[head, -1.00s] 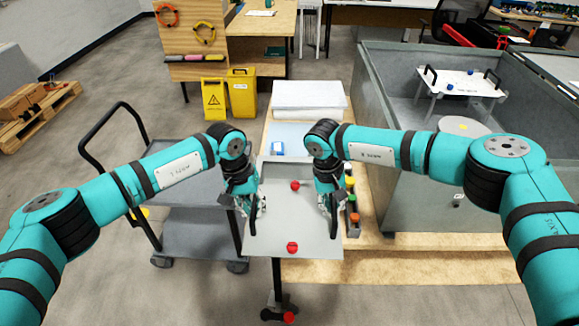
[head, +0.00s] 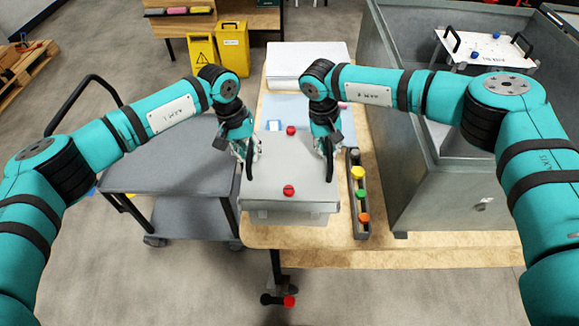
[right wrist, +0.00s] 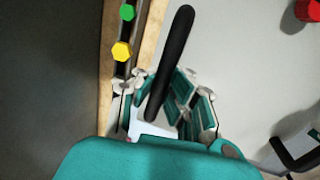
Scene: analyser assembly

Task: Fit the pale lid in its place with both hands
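The pale lid (head: 262,180) is a light grey plate with two red knobs and a black handle at each side. It is level over the table in the head view, with its front face and small lugs showing. My left gripper (head: 244,153) is at its left handle and appears closed on it. My right gripper (head: 327,150) is at the right handle; in the right wrist view its fingers (right wrist: 160,105) flank the black handle (right wrist: 173,60). The lid's surface (right wrist: 235,70) lies to the right there. I cannot tell whether its underside touches anything.
A rail with coloured knobs (head: 358,195) stands close to the right of the lid on the wooden table (head: 400,254). A large grey tank (head: 440,195) is further right, with a white plate (head: 484,50) inside. A grey cart (head: 165,165) stands left. A pale stack (head: 310,60) lies behind.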

